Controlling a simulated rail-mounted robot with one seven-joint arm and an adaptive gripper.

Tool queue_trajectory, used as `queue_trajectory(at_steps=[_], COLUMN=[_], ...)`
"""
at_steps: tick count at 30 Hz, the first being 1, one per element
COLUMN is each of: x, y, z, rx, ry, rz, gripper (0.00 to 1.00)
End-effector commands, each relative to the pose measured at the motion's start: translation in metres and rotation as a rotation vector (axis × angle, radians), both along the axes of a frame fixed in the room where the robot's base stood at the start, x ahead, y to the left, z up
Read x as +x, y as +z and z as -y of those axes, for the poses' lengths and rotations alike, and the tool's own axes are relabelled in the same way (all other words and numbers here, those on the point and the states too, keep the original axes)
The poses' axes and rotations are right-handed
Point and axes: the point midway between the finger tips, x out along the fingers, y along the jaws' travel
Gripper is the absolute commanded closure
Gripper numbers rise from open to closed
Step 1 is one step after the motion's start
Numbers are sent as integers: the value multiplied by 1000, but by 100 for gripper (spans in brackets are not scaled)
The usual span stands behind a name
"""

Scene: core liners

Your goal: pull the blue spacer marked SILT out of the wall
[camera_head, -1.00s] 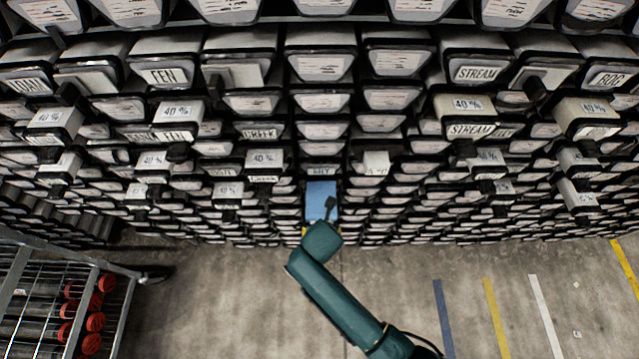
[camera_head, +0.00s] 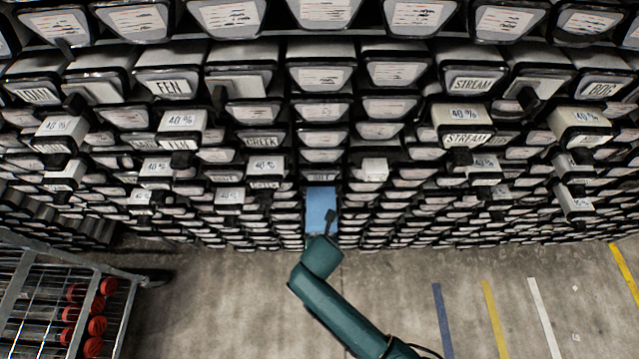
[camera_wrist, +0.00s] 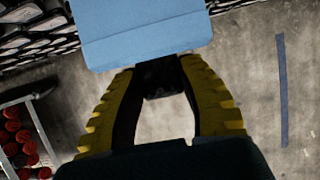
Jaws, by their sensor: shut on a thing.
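The blue spacer (camera_head: 320,205) juts out from the wall of liners, low in the middle of the head view. Its blue top also fills the upper part of the wrist view (camera_wrist: 145,30). No SILT marking can be read on it. In the wrist view, my gripper (camera_wrist: 160,76) has its yellow ridged fingers closed at the tips on a dark grip piece (camera_wrist: 163,82) at the spacer's near end. In the head view my green arm reaches up to this end and hides the fingers.
Other liner boxes stick out on both sides, some marked 40 %, such as the STREAM box (camera_head: 462,114). A wire cart (camera_head: 20,270) with red-capped tubes (camera_head: 97,326) stands at the lower left. Concrete floor (camera_head: 225,300) with painted stripes lies open in front.

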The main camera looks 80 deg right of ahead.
Motion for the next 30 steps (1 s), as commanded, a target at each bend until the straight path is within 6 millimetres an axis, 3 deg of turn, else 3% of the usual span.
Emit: queue_trajectory(at_steps=[22,30], x=[-20,-22], y=[1,-2], z=[-74,-82], rx=[5,4], ry=[4,-2], rz=[-6,-5], gripper=[100,100])
